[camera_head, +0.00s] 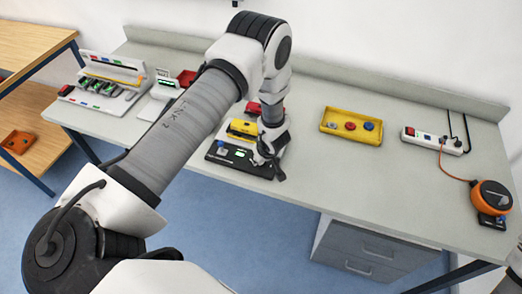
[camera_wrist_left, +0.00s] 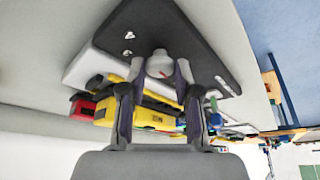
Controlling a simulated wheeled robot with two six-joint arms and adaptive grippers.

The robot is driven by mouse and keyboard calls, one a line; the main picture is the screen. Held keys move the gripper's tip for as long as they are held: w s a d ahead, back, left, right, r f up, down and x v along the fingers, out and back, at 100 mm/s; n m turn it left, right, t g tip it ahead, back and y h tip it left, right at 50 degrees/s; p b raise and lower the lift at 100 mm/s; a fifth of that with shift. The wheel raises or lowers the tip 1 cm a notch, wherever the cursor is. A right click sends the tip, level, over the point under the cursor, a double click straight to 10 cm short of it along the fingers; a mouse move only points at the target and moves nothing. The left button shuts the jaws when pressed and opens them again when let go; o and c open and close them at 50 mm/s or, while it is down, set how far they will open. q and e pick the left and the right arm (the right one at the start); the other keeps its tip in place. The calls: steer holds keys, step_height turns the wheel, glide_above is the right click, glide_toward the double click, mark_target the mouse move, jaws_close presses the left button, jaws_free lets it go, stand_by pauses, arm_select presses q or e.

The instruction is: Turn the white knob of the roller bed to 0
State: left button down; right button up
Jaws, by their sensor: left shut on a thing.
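The white knob (camera_wrist_left: 159,64) shows in the left wrist view, with a small red mark on its face. It sits on the black front panel (camera_wrist_left: 172,28) of a device with a white body and a yellow block (camera_wrist_left: 148,119). My left gripper (camera_wrist_left: 160,71) is shut on the knob, one finger on each side. In the head view the device's black panel (camera_head: 227,153) is near the front edge of the bench, and my left gripper (camera_head: 268,157) hides the knob. I cannot read the knob's setting. My right gripper is out of view.
On the grey bench (camera_head: 420,195), a white device with rollers (camera_head: 105,92) stands at the left.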

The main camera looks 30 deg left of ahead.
arm_select(q)
steer(key=shift+s+f, duration=0.2)
steer(key=shift+s, duration=0.05)
steer(key=c, duration=0.9)
jaws_free()
steer(key=shift+o, duration=0.4)
steer(key=shift+w, duration=0.2)
steer(key=shift+r, duration=0.15)
steer(key=v, duration=1.1)
steer(key=shift+r, duration=0.4)
steer(key=shift+d, duration=0.1)
